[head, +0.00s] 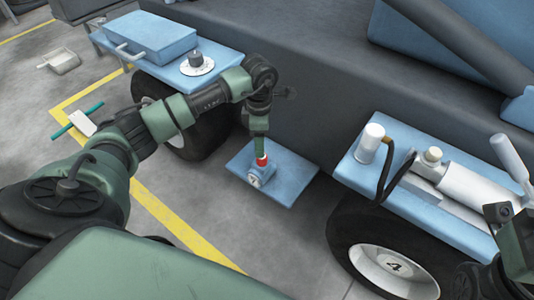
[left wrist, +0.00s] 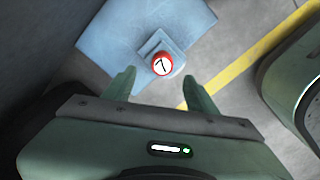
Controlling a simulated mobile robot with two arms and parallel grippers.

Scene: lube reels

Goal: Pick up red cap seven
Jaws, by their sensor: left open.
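Red cap seven (left wrist: 162,64) is a small round cap with a white top marked 7. In the left wrist view it sits on a small blue block on a flat blue plate, ahead of and between the fingertips. In the head view the red cap (head: 262,161) shows just at the tip of my left gripper (head: 261,152), which points down over it. My left gripper also shows in the left wrist view (left wrist: 156,84), its two green fingers apart with nothing held between them. My right arm shows at the lower right edge of the head view; its fingertips are not visible.
The blue plate (head: 295,185) juts out low beside a dark vehicle body, between two black wheels (head: 380,255). A blue shelf with a toolbox (head: 150,40) is at upper left. Another blue shelf carries a white cylinder (head: 371,140) and hoses.

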